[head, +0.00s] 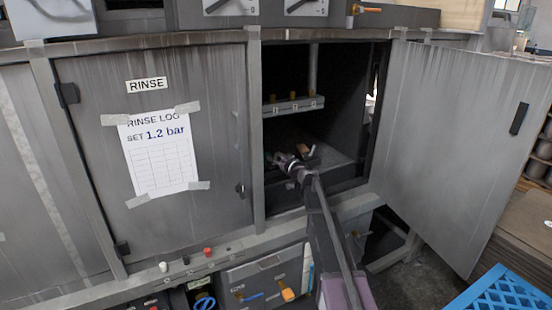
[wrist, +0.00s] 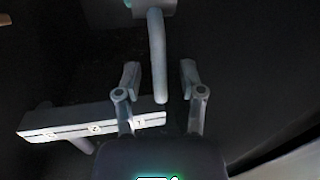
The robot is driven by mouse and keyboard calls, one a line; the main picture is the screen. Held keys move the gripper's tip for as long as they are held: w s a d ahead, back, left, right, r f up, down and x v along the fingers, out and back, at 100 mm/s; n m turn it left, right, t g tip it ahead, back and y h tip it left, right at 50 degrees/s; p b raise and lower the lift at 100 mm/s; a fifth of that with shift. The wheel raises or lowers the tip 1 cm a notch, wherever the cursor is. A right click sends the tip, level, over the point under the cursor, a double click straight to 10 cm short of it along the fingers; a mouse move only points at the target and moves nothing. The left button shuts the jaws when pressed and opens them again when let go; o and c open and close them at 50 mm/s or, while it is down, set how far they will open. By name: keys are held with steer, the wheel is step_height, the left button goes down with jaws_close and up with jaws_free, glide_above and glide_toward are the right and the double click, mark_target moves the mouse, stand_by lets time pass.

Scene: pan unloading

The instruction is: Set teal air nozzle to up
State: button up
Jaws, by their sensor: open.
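My gripper (head: 280,158) is inside the open cabinet bay, below a numbered ledge. In the wrist view its two fingers (wrist: 160,78) stand apart and are open. A grey curved tube (wrist: 157,55), which looks like the air nozzle, runs down the picture from a block (wrist: 152,8) at the top edge. A teal patch shows on that block. The tube's free end lies in the gap between the fingers, apart from both. I cannot tell its depth relative to the fingertips. In the head view the nozzle cannot be made out in the dark bay.
A ledge (head: 293,106) with several brass-coloured knobs crosses the bay; a labelled strip (wrist: 75,130) lies left of the fingers in the wrist view. The open door (head: 460,130) stands at the right. A closed RINSE door (head: 215,120) is at the left.

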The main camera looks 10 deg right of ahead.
steer(key=shift+c, duration=0.2)
jaws_close()
